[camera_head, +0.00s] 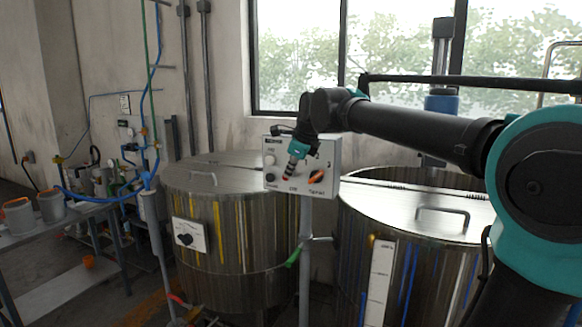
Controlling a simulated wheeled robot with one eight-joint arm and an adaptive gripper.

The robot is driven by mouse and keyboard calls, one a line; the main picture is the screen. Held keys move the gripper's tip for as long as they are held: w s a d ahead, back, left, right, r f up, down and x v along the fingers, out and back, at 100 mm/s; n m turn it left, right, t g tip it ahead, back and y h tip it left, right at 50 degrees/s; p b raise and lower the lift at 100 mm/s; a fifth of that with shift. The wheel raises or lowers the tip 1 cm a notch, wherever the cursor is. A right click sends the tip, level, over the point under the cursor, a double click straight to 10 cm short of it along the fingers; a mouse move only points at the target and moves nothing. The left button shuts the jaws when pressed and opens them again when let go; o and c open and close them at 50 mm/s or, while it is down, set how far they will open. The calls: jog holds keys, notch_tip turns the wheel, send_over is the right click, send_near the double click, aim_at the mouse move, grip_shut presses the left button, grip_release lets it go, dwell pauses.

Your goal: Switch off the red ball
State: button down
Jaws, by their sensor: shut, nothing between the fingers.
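A grey control box (329,155) stands on a post between two steel vats. Its face carries a pale round knob (269,159), a dark round knob (270,178) and an orange-red switch handle (317,177), with small printed labels I cannot read surely. My gripper (287,174) is shut and empty, pointing down in front of the middle of the box. A small red spot (286,178) shows right at its fingertips; I cannot tell whether it is a red ball on the box or whether the fingers touch it. My gripper hides part of the box face.
A lidded vat (205,180) stands left of the box and another vat (415,215) stands right of it. A green-handled valve (293,256) sits low by the post. A bench (80,208) with pots and blue hoses is at the left.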

jog(key=shift+s+a+f+n+t, duration=0.1)
jog(key=shift+s+f+n+t, duration=0.05)
jog(key=shift+f+t, duration=0.35)
jog(key=shift+s+a+f+n+t, duration=0.15)
jog(key=shift+f+t, duration=0.15)
jog(key=shift+t, duration=0.3)
jog(key=shift+d, duration=0.15)
jog(key=shift+r, duration=0.15)
jog(key=shift+r, duration=0.65)
